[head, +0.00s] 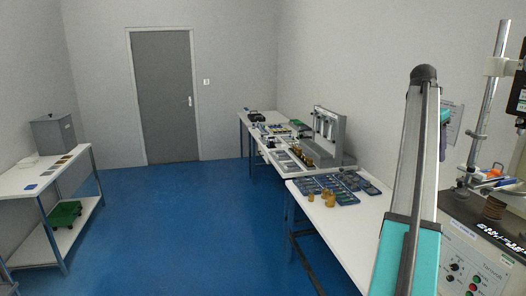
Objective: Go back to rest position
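My gripper is not in view in the head view, so I cannot see whether it is open or shut, or whether it holds anything. The task names no other object.
A long white bench (367,212) along the right wall bears blue trays (345,198), brass-coloured pieces (311,193) and a grey multi-column device (327,135). A control panel (466,262) stands front right. A shelved table (70,167) is at left. Blue floor (190,230) lies clear between, up to a grey door (163,95).

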